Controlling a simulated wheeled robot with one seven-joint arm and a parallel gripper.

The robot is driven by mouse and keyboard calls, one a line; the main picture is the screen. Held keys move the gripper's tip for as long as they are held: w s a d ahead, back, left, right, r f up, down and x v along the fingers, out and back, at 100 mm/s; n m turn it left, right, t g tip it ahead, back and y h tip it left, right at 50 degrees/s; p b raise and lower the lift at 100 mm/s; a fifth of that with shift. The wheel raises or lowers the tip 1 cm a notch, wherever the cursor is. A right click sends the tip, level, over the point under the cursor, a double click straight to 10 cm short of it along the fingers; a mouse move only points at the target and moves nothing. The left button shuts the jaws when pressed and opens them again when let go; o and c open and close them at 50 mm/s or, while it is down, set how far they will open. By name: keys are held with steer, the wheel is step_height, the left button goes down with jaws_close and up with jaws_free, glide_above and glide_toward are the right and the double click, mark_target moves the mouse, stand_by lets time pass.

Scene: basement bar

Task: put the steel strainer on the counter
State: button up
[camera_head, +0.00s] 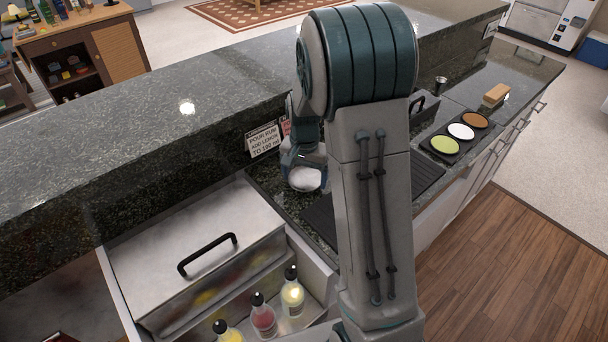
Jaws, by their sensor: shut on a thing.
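My gripper (303,165) is beyond my arm, low over the dark stone counter (265,178), close to the raised bar ledge. It is shut on a pale, shiny, round thing, which looks like the steel strainer (305,180). My arm and the gripper hide part of it. I cannot tell whether the strainer touches the counter or hangs just above it.
A steel ice bin (190,240) with a black handle stands left, with several bottles (263,316) in front. A dark ribbed mat (428,175) lies right of the gripper.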

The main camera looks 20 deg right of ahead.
steer(key=shift+f, duration=0.25)
steer(key=shift+f, duration=0.2)
steer(key=o, duration=0.9)
steer(key=shift+r, duration=0.1)
step_height(320, 180, up, 11)
steer(key=shift+s+a+r+n+t, duration=0.55)
steer(key=shift+s+n, duration=0.65)
steer(key=shift+s, duration=2.4)
steer(key=shift+s+a+r+n+t, duration=0.6)
steer(key=shift+s+n, duration=0.6)
steer(key=shift+s, duration=2.45)
steer(key=shift+s+a+r+n+t, duration=0.5)
steer(key=shift+s+n, duration=0.7)
steer(key=shift+s, duration=2.4)
